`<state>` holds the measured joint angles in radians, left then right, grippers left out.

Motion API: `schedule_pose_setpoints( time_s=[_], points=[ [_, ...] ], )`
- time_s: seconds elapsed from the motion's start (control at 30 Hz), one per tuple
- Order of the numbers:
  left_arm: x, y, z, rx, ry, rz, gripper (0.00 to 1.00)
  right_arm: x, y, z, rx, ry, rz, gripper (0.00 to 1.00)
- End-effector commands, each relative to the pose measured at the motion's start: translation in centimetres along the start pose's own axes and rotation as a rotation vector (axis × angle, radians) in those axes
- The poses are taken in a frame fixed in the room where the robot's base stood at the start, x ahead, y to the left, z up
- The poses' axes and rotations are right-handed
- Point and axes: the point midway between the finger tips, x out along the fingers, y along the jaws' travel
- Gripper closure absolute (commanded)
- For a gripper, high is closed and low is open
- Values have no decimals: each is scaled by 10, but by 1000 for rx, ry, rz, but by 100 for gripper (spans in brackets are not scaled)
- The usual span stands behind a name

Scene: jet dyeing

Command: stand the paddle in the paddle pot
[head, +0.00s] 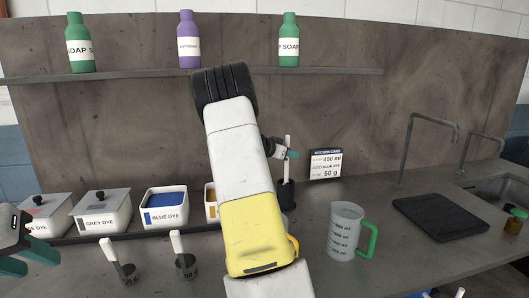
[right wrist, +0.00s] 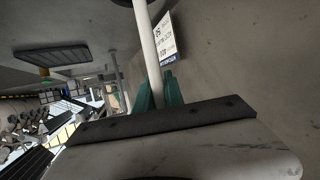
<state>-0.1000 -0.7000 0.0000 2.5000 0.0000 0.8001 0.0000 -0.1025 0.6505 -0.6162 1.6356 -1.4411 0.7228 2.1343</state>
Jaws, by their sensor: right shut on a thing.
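The paddle (head: 287,168) shows as a thin white upright stick at the back of the counter. My right gripper (head: 289,153) is shut on its upper part with teal fingers. In the right wrist view the white shaft (right wrist: 149,52) runs up from between the teal fingers (right wrist: 160,95). The dark paddle pot (head: 287,196) stands directly below; the paddle's lower end meets its top, and I cannot tell how deep it sits. My left gripper (head: 27,254) is at the far left edge, empty, its teal fingers apart.
A measuring jug (head: 345,232) and dark mat (head: 440,216) are right of the pot. A sign (head: 325,164) stands just behind. Soap bottles (head: 79,44) are on the shelf.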

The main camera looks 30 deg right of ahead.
Motion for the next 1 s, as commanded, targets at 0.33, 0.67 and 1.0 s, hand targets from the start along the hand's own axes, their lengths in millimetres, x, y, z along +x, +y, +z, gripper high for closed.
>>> schedule_pose_setpoints(
  time_s=[0.33, 0.67, 1.0],
  points=[
    [0, 0, 0, 0, 0, 0, 64, 5, 0, 11, 1, 0, 0, 100],
    [0, 0, 0, 0, 0, 0, 64, 5, 0, 11, 1, 0, 0, 65],
    [0, 0, 0, 0, 0, 0, 64, 5, 0, 12, 0, -1, 0, 62]
  ],
)
